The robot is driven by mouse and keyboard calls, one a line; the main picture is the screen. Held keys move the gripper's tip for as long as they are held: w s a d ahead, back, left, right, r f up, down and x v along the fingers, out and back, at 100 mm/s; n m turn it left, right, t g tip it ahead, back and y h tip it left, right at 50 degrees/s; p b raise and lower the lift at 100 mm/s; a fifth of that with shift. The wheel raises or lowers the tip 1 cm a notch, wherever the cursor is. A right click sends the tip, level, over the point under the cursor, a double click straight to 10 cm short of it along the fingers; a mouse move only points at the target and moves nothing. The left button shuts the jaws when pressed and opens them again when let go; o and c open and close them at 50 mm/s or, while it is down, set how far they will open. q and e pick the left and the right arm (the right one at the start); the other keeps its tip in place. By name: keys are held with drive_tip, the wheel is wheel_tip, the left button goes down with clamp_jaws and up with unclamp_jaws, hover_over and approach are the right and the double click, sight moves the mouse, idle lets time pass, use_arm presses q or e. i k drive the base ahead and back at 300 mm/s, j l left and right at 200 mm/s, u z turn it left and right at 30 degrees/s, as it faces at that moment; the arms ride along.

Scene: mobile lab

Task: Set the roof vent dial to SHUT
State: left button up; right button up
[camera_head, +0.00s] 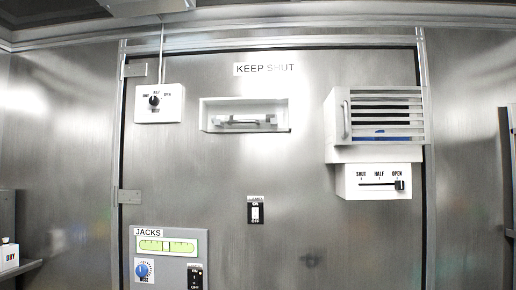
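The roof vent dial is a round black knob (154,101) on a white box (143,116) at the upper left of the metal wall. A thin rod runs from the box up to the ceiling. Small labels sit above the knob; the right one reads OPEN, and the middle one looks like HALF. The left one is hard to read. The knob's pointer is too small to tell its setting. Neither of my grippers is in view.
A louvred vent (386,117) with a handle juts out at right. Below it, a SHUT/HALF/OPEN slider box (375,192) has its slider at OPEN. A JACKS panel (218,244), a black switch (256,212) and a recessed latch under a KEEP SHUT sign (265,69) are also there.

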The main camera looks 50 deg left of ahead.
sight(154, 101)
drive_tip(key=u, duration=2.1)
